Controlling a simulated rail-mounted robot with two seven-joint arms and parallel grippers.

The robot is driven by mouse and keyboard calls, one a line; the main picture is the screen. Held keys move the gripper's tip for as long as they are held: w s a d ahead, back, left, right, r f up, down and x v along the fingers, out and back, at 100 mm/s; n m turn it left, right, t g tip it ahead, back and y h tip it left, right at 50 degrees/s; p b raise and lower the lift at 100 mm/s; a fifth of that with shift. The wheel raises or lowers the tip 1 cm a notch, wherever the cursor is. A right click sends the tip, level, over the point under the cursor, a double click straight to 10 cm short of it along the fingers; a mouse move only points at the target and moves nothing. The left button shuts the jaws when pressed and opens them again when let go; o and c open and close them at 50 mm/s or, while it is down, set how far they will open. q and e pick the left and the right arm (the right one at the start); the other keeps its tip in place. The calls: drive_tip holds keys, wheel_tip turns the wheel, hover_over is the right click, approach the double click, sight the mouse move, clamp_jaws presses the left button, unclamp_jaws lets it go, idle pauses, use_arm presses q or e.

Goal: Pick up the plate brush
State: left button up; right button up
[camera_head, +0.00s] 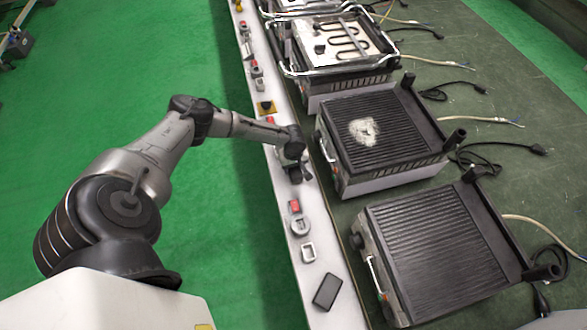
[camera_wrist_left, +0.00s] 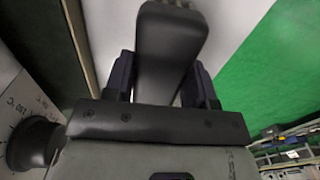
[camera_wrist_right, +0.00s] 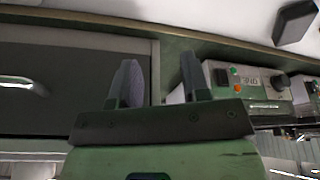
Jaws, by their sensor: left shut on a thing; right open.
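My left gripper (camera_head: 298,172) is over the white ledge, beside the grill with the white patch. In the left wrist view my left gripper (camera_wrist_left: 164,82) is shut on a long dark block with rounded edges, which looks like the plate brush (camera_wrist_left: 168,50). The brush stands out beyond the two fingers; its bristles cannot be made out. In the head view the wrist mostly hides it. My right gripper (camera_wrist_right: 158,82) is open and empty in the right wrist view, facing the front of an appliance. It is not in the head view.
A ribbed grill with a white patch (camera_head: 362,131) and a nearer bare grill (camera_head: 440,255) stand on the green table (camera_head: 530,205). Cables lie behind the grills.

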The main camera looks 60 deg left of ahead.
use_arm(q)
drive_tip(key=c, duration=0.3)
drive_tip(key=shift+c, duration=0.2)
wheel_tip(320, 180, up, 9)
drive_tip(key=p, duration=0.3)
drive_tip(key=shift+f, duration=0.2)
drive_tip(key=shift+r+p, duration=0.4)
drive_tip(key=shift+r, duration=0.35)
